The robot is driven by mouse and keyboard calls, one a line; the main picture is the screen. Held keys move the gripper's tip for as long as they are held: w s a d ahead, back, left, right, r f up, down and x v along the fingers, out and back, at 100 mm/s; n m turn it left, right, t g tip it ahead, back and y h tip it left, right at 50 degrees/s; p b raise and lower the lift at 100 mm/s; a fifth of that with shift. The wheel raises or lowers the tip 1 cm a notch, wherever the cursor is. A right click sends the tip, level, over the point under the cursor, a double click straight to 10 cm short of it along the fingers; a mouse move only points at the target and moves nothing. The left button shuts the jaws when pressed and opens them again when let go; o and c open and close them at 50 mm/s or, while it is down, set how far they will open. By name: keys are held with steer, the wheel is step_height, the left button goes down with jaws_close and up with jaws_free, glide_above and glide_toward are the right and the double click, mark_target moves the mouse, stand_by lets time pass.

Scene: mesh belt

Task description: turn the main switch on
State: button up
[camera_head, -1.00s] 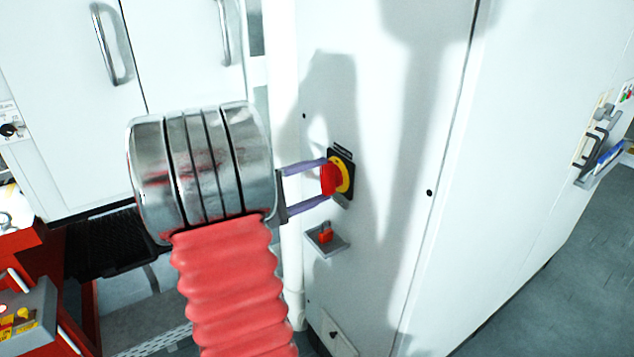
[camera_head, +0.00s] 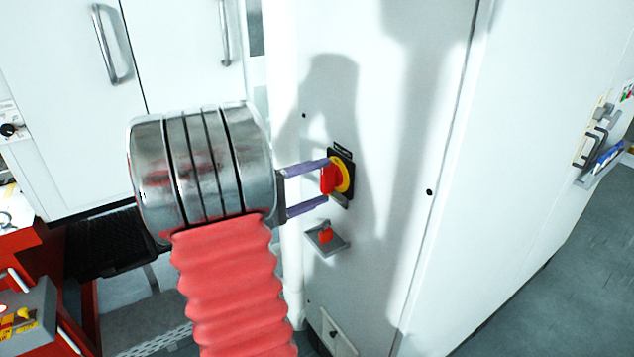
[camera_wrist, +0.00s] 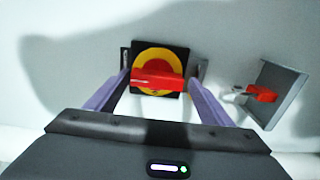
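The main switch (camera_head: 342,177) is on the white cabinet face, with a red handle on a yellow disc and a black square plate. In the wrist view its red handle (camera_wrist: 157,79) lies crosswise, slightly tilted, between my two fingers. My gripper (camera_head: 322,181) is open, with the purple fingers on either side of the handle. The fingertips reach the plate's edges in the wrist view (camera_wrist: 157,85). A gap shows between the right finger and the handle; whether the left finger touches its end I cannot tell.
A small grey holder (camera_head: 327,240) with a red padlock (camera_head: 326,236) is fixed just below the switch; the padlock's shackle shows in the wrist view. A white pipe (camera_head: 282,100) runs vertically left of the cabinet. A red cart (camera_head: 25,265) stands at the lower left.

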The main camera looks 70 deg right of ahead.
steer(key=shift+o, duration=0.9)
steer(key=shift+r, duration=0.1)
steer(key=shift+w, duration=0.1)
steer(key=shift+w+a, duration=0.15)
steer(key=v, duration=1.3)
steer(key=shift+a, duration=0.15)
